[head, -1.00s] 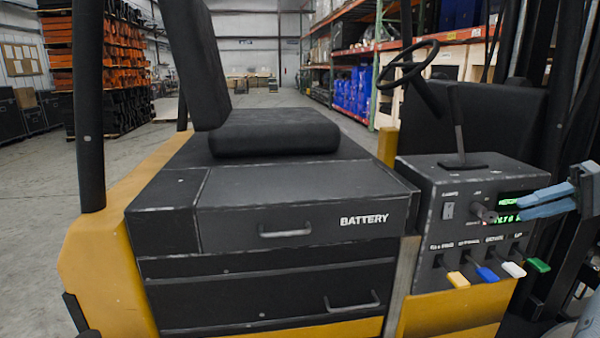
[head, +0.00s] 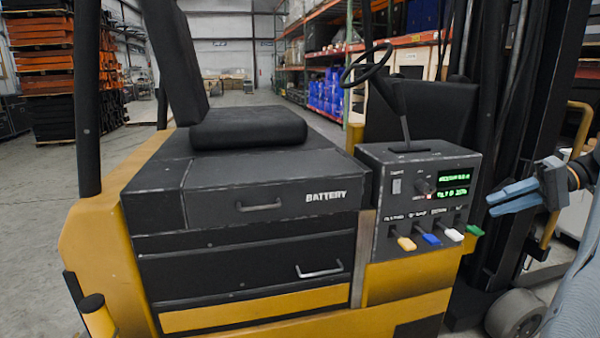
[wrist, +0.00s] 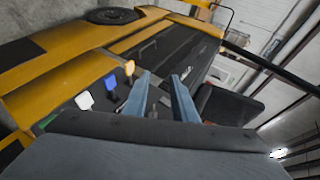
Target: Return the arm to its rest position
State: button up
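My gripper (head: 492,203) is at the right side of the head view, its two blue fingers pointing left. It is to the right of the forklift's control box (head: 385,215) and apart from it. In the wrist view my gripper (wrist: 160,76) shows its two fingers apart with nothing between them, so it is open and empty. The control box has a green-lit display (head: 453,187), a knob (head: 426,186) and coloured levers: yellow (head: 406,243), blue (head: 431,239), white (head: 454,234) and green (head: 474,231).
The forklift's battery compartment (head: 250,215), seat (head: 248,128) and steering wheel (head: 366,65) are left of my gripper. Dark mast uprights (head: 520,110) stand behind it. Racks with blue bins (head: 327,92) stand far back. Open floor (head: 40,175) lies at left.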

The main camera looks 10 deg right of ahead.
jog(key=w+a+f+g+h, duration=0.1)
jog(key=a+f+g+h, duration=0.2)
jog(key=a, duration=0.9)
jog(key=a+f+g+h, duration=0.2)
jog(key=a+f, duration=0.3)
jog(key=a, duration=0.6)
jog(key=s+a+f+n+t+h, duration=0.1)
jog(key=s+a+f+h, duration=0.2)
jog(key=s+a, duration=0.4)
jog(key=s+a+f+n+h, duration=0.1)
jog(key=s+a+f+h, duration=0.2)
jog(key=s+a, duration=0.4)
jog(key=a, duration=0.3)
jog(key=shift+s+a+f+t+h, duration=0.15)
jog(key=shift+f+t+h, duration=0.15)
jog(key=shift+f+t, duration=0.1)
